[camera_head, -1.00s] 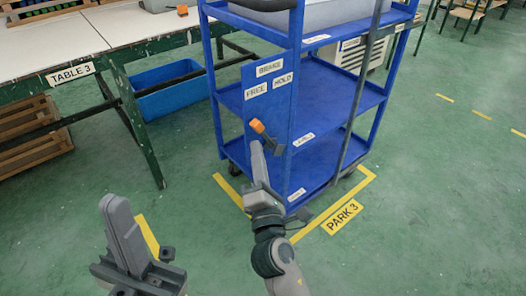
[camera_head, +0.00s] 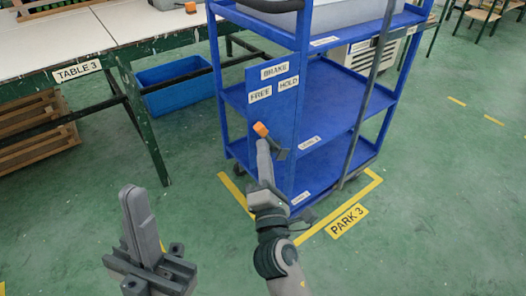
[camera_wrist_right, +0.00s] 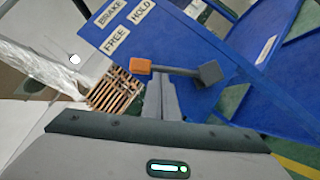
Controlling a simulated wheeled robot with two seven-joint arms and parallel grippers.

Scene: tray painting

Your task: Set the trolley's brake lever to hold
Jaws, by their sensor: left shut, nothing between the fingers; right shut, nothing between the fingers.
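The blue trolley (camera_head: 330,112) stands ahead of me. Its side plate carries the labels BRAKE (camera_head: 275,71), FREE (camera_head: 260,94) and HOLD (camera_head: 289,83). The brake lever has an orange knob (camera_head: 261,129) and a dark grey pivot (camera_head: 278,153); in the right wrist view the orange knob (camera_wrist_right: 141,66) lies left of the pivot (camera_wrist_right: 210,73), on the FREE side. My right gripper (camera_head: 263,146) is shut and empty, its fingertips (camera_wrist_right: 159,80) at the lever's shaft beside the knob. I cannot tell whether they touch. My left gripper (camera_head: 136,192) is shut and empty, away from the trolley.
The trolley stands by yellow floor lines and the PARK 3 label (camera_head: 346,221). Table 3 (camera_head: 60,40) is at the left, with a blue bin (camera_head: 180,93) beneath it and wooden slatted racks (camera_head: 35,130).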

